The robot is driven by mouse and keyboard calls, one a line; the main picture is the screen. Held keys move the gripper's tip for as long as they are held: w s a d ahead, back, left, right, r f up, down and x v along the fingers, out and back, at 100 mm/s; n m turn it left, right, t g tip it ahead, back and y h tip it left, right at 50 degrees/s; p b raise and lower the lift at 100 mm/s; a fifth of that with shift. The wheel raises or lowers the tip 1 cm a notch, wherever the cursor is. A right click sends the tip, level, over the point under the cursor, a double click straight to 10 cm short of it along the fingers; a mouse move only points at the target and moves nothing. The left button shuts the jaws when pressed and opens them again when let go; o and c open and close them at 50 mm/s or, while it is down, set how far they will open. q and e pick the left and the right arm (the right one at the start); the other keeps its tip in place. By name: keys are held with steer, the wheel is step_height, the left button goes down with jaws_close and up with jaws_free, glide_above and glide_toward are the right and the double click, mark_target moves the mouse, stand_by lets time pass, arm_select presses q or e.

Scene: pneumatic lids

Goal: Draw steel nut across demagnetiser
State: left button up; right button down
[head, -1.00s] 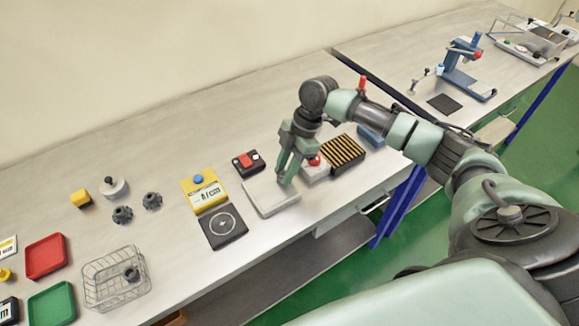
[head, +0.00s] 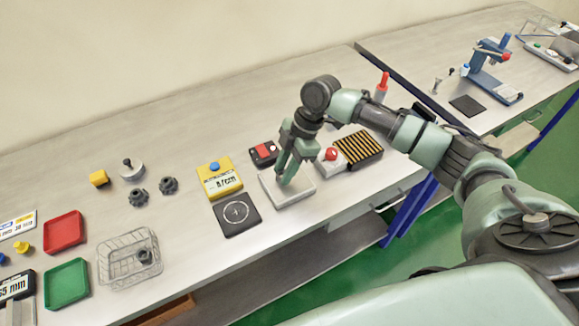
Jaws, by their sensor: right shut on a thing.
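My right gripper (head: 283,182) points down at a pale grey flat plate (head: 303,193), its tips over the left-middle part. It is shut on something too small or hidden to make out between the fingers. I cannot tell if it touches the plate. To the right is a grey unit with a red button (head: 331,154) and a black-and-yellow striped block (head: 358,147). Which of these is the demagnetiser is not labelled. Dark nut-like parts (head: 138,197) (head: 168,185) stand on the bench at left. Another (head: 145,256) lies in a wire basket (head: 112,271). My left gripper is out of view.
A yellow meter (head: 219,180) and a black target pad (head: 237,215) are left of the plate. Red (head: 64,232) and green (head: 67,283) trays are at far left. The bench front edge is close to the plate.

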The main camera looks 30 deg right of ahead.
steer(key=shift+s+a+b, duration=0.1)
steer(key=shift+a+b, duration=0.35)
steer(key=shift+a, duration=2.95)
steer(key=shift+a+r+p, duration=0.35)
steer(key=shift+r+p, duration=0.25)
steer(key=shift+p, duration=0.1)
steer(key=shift+a+r+p, duration=0.35)
steer(key=shift+r+p, duration=0.25)
steer(key=shift+p, duration=0.1)
steer(key=shift+r+p, duration=1.8)
steer(key=shift+p, duration=0.1)
